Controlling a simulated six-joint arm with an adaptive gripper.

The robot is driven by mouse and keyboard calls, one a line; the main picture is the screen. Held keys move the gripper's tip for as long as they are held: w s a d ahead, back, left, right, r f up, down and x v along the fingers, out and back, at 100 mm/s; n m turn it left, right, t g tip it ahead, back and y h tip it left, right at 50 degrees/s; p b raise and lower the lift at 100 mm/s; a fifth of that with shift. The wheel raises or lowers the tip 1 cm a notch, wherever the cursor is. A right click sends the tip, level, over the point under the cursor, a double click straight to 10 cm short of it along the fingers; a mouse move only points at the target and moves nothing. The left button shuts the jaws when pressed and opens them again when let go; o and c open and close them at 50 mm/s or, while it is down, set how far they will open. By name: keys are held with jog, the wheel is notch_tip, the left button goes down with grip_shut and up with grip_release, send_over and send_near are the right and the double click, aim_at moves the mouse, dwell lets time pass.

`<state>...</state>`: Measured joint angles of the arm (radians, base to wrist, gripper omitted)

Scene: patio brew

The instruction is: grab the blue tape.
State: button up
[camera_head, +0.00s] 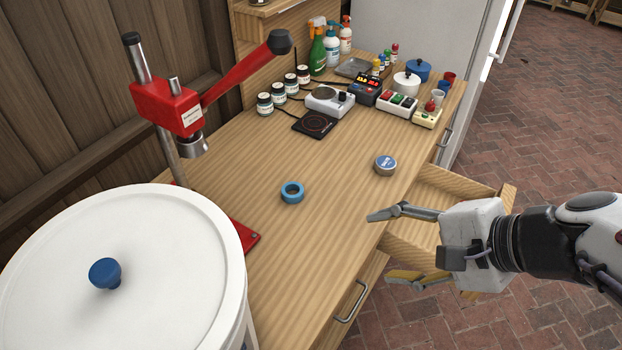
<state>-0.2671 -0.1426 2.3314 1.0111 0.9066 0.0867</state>
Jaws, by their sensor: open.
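A roll of blue tape (292,192) lies flat on the wooden bench top, near the middle of the view, with its hole facing up. My gripper (393,246) is open and empty, to the right of the tape and apart from it. One finger is near the bench's front edge and the other is lower, over the open drawer area. Nothing covers the tape.
A round grey-blue tin (385,164) stands right of the tape. A red press (172,108) and a large white lidded container (130,265) are at left. An open drawer (455,185) juts out at right. Jars, bottles and devices (330,100) fill the back.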

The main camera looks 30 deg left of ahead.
jog(key=w+a+f+m+y, duration=0.2)
jog(key=w+a+m, duration=0.2)
jog(key=a, duration=0.4)
jog(key=w+a+f+m+y, duration=0.2)
jog(key=w+a+f+m, duration=0.15)
jog(key=a, duration=0.45)
jog(key=m+t, duration=0.4)
jog(key=m, duration=0.6)
send_near(288, 188)
jog(key=shift+d+r+n+h, duration=0.25)
jog(key=shift+d+r+h, duration=0.05)
jog(key=shift+d, duration=0.25)
jog(key=shift+x, duration=1.3)
jog(key=shift+a, duration=0.1)
jog(key=shift+x, duration=2.5)
